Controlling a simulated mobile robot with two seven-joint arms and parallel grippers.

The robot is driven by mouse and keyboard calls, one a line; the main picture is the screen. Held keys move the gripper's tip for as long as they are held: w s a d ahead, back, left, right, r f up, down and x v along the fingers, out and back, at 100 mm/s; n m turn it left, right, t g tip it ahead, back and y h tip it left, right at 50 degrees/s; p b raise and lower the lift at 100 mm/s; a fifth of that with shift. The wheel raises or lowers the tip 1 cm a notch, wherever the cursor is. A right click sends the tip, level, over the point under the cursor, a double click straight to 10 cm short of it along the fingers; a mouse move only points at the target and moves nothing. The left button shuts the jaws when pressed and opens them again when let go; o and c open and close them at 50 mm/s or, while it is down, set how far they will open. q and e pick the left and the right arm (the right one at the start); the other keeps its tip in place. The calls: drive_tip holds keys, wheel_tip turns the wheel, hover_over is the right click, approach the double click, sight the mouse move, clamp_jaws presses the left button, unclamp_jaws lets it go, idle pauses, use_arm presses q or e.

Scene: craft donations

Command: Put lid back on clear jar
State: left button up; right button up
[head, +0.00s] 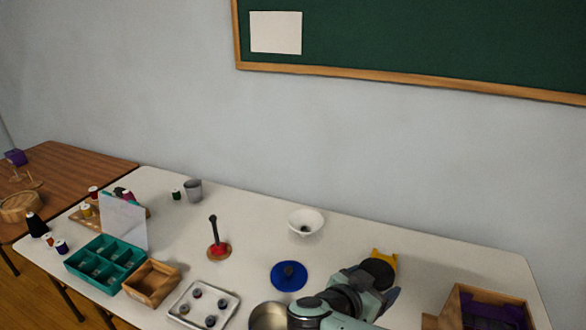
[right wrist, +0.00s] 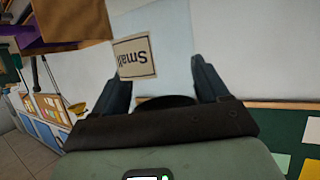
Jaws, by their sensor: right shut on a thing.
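My right gripper (right wrist: 158,76) is shut on a pale, see-through thing (right wrist: 178,45) with a tan label reading "Small", seen between its fingers in the right wrist view. I cannot tell whether this is the clear jar. In the head view my right gripper (head: 384,285) is over the right part of the table, its fingertips partly hidden by my own arm. A blue round disc (head: 280,283) with a dark knob lies left of it; I cannot tell whether it is a lid. No clear jar stands out in the head view. My left gripper is not in view.
A metal pot (head: 262,318) is partly behind my arm. A yellow thing (head: 384,254) lies beyond the gripper, and a wooden box (head: 455,306) stands at right. A white bowl (head: 306,218), a metal tray (head: 233,306) and a teal organizer (head: 75,263) are further left.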

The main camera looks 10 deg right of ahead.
drive_tip(key=w+p, duration=0.1)
drive_tip(key=w+n+t+y+p, duration=0.1)
drive_tip(key=w, duration=0.1)
drive_tip(key=shift+d+r, duration=0.1)
drive_tip(key=shift+d, duration=0.3)
drive_tip(key=w+a+f+n+t+y+p, duration=0.1)
drive_tip(key=a+f+n+t+y+p, duration=0.1)
drive_tip(key=a+f+n+y+p, duration=0.1)
drive_tip(key=w+a+f+n+t+y+p, duration=0.2)
drive_tip(key=f+n+y+p, duration=0.3)
drive_tip(key=f, duration=0.5)
drive_tip(key=shift+a+n+t+y, duration=0.6)
drive_tip(key=shift+a+n+y, duration=0.25)
drive_tip(key=shift+n+y, duration=0.25)
drive_tip(key=w+a+n+g+y, duration=0.4)
drive_tip(key=a+n+g+y, duration=0.3)
drive_tip(key=a+n+y, duration=0.5)
drive_tip(key=shift+a+n+g, duration=0.3)
drive_tip(key=shift+a, duration=1.6)
